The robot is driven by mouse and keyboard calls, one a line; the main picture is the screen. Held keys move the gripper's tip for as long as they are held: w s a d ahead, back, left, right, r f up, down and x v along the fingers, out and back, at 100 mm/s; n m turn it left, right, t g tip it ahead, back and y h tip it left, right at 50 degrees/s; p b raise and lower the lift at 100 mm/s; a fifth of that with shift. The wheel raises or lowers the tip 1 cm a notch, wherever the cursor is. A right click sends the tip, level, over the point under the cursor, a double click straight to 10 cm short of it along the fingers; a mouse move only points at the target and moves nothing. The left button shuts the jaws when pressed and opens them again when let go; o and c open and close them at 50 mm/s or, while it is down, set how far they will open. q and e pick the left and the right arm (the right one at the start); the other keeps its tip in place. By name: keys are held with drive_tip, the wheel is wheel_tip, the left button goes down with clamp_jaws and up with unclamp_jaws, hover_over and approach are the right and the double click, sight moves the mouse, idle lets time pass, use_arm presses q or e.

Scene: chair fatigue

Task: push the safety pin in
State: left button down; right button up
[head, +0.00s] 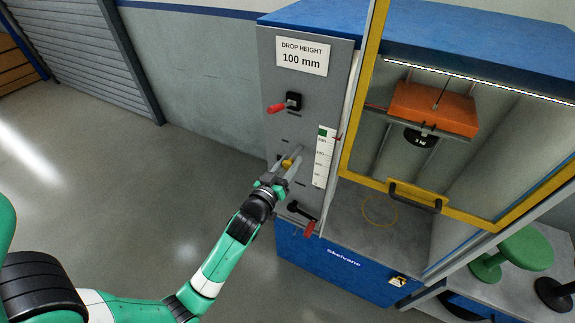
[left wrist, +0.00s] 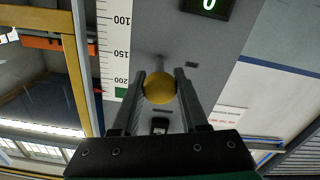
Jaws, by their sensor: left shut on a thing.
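The safety pin's round yellow knob (head: 287,163) is at the grey side panel (head: 310,80) of the test machine, left of the height scale. It also shows in the left wrist view (left wrist: 158,88). My left gripper (head: 291,161) reaches up to the panel and is shut on the knob, one finger on each side of it in the left wrist view (left wrist: 159,85). My right gripper is not in view.
A red-handled lever (head: 278,107) is above the knob, and another (head: 310,228) is below it. The yellow-framed guard (head: 348,150) with a black handle (head: 414,198) is to the right. Behind it hangs an orange weight (head: 435,107). Open floor lies left.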

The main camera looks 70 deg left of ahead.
sight(294, 155)
use_arm(q)
drive_tip(key=x, duration=0.3)
drive_tip(key=shift+a, duration=0.1)
drive_tip(key=shift+c, duration=2.2)
unclamp_jaws()
drive_tip(key=v, duration=1.1)
drive_tip(key=shift+s+d, duration=0.25)
drive_tip(key=shift+d, duration=0.05)
